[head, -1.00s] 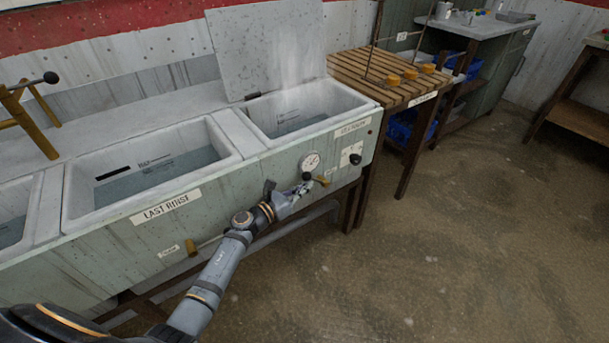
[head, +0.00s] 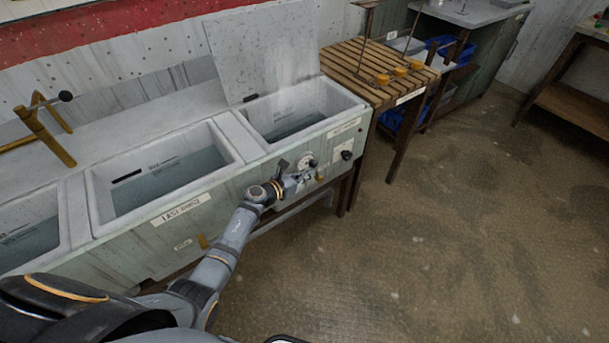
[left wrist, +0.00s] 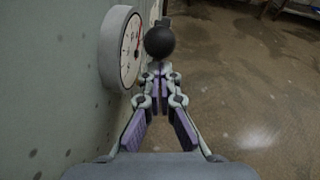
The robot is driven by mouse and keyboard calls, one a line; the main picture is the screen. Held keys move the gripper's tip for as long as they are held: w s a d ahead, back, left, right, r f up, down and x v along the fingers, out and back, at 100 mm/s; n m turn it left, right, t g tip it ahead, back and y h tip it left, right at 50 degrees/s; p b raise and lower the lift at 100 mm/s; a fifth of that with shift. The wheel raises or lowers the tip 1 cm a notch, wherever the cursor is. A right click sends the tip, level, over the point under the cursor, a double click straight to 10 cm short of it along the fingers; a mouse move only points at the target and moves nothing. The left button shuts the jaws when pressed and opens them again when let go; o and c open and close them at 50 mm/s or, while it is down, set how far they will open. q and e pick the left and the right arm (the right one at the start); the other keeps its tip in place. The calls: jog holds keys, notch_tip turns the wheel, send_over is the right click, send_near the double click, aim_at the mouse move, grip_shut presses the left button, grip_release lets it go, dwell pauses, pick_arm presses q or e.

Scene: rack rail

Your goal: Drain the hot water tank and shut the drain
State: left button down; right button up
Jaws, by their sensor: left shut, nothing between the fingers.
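The hot water tank (head: 355,108) is the rightmost basin in the head view, with its lid (head: 265,55) raised, steam above it and dark water inside. On its front are a round gauge (head: 305,161), a black ball knob (head: 313,163) and a brass drain lever (head: 320,175). My left gripper (head: 300,178) is shut and empty beside the gauge. In the left wrist view, my left gripper's fingertips (left wrist: 160,76) meet just below the black ball (left wrist: 160,42), with the gauge (left wrist: 122,48) to their left. Whether they touch the ball is unclear. My right gripper is out of view.
The last rinse basin (head: 228,142) and another basin (head: 78,205) lie to the left, both holding water. A black dial (head: 347,155) sits right of the lever. A slatted wooden table (head: 345,65) adjoins the tank. The floor in front is clear.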

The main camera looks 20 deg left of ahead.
pick_arm(q)
jog(key=shift+w+d+r, duration=0.35)
jog(key=shift+w+r, duration=0.1)
jog(key=shift+f, duration=0.1)
dwell(0.5)
